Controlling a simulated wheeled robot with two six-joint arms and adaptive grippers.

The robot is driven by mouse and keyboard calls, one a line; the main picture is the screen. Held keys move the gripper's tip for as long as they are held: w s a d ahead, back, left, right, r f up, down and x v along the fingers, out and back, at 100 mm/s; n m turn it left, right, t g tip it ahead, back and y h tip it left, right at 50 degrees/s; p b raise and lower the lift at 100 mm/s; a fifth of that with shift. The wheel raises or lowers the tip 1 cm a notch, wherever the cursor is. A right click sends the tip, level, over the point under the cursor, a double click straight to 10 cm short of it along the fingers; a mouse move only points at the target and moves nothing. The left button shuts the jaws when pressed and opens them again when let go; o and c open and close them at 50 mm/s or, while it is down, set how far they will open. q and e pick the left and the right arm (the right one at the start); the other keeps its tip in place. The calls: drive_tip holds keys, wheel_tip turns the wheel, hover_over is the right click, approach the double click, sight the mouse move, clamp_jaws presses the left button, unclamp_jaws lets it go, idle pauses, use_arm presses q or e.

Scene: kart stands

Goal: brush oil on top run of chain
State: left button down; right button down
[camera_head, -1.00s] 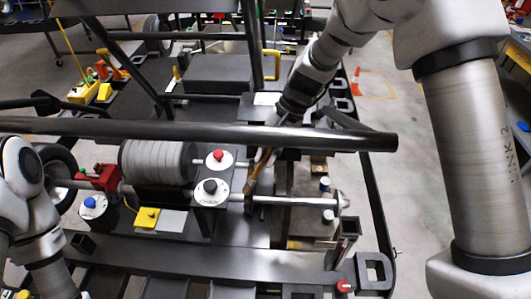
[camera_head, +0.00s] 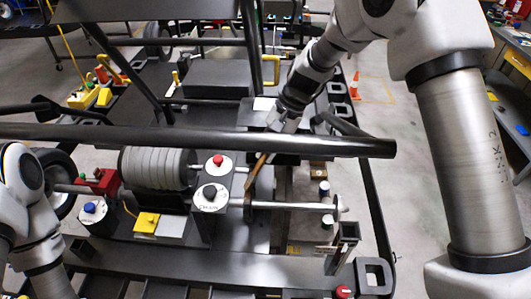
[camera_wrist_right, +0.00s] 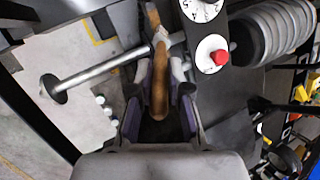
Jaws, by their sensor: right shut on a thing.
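My right gripper (camera_wrist_right: 160,92) is shut on the wooden handle of a brush (camera_wrist_right: 159,82), which points up and away in the right wrist view. In the head view the brush (camera_head: 257,172) slants down and left below the black frame bar, its lower end near the axle and a dark upright part (camera_head: 249,206). The bar hides part of this gripper. The chain is not clearly distinguishable, so I cannot tell whether the bristles touch it. My left arm shows at the left edge, its gripper out of view.
A black frame bar (camera_head: 180,135) crosses in front of my right gripper. A ribbed grey cylinder (camera_head: 155,168) lies to the left.

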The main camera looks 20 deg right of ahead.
drive_tip(key=shift+w+d, duration=0.9)
drive_tip(key=shift+w, duration=1.3)
drive_tip(key=s+a, duration=0.3)
drive_tip(key=s, duration=0.4)
drive_tip(key=shift+s+b, duration=0.2)
drive_tip(key=shift+b, duration=0.1)
idle(1.0)
drive_tip(key=s+a+r, duration=0.1)
drive_tip(key=s+r, duration=0.2)
drive_tip(key=r, duration=0.3)
drive_tip(key=shift+s+a, duration=0.3)
drive_tip(key=shift+s, duration=0.1)
drive_tip(key=shift+p, duration=0.3)
